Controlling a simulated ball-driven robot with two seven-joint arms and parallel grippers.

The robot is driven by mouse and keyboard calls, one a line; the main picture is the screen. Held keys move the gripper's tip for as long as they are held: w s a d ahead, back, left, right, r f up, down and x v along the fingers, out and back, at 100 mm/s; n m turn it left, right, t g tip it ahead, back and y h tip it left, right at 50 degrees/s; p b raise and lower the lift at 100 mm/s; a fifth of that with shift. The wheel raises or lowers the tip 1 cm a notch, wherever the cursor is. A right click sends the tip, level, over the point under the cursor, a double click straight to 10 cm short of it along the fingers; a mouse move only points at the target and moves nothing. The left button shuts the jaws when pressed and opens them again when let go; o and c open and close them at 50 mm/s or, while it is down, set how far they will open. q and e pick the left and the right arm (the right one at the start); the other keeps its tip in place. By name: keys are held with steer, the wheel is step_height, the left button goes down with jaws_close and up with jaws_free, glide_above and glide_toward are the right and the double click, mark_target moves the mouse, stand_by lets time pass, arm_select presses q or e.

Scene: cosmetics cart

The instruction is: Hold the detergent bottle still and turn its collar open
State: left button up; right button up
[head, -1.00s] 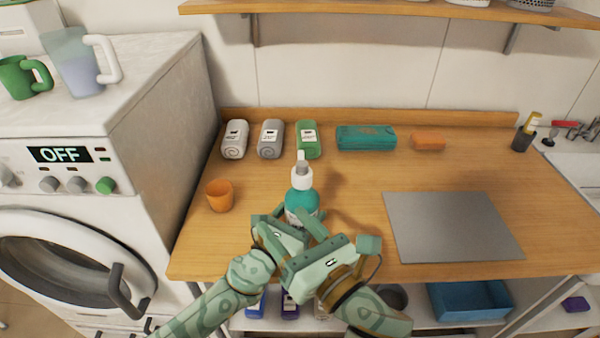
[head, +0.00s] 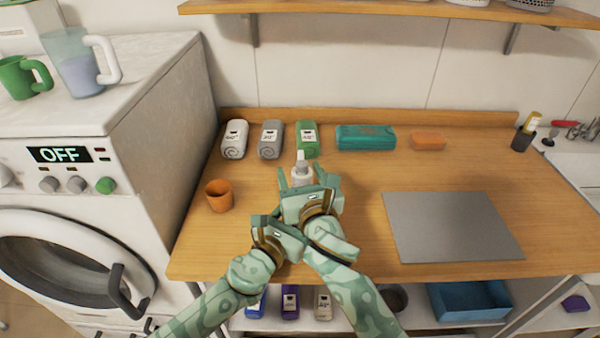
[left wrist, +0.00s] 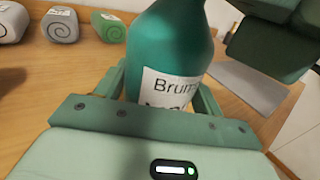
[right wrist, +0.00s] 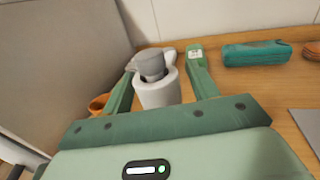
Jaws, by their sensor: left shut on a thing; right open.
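The detergent bottle (left wrist: 172,45) is teal with a "Brum..." label and stands upright on the wooden counter. Its white collar (right wrist: 158,92) and grey spout (right wrist: 150,65) show in the right wrist view; the collar also shows in the head view (head: 302,176). My left gripper (left wrist: 160,88) is shut on the bottle's body, a finger on each side. In the head view its fingers are hidden behind my right gripper. My right gripper (right wrist: 162,68) is open, its fingers either side of the collar, with visible gaps. In the head view it covers the bottle's body.
An orange cup (head: 219,196) stands left of the bottle. A grey mat (head: 452,226) lies right. The counter between is clear.

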steer(key=shift+w, duration=0.15)
jaws_close()
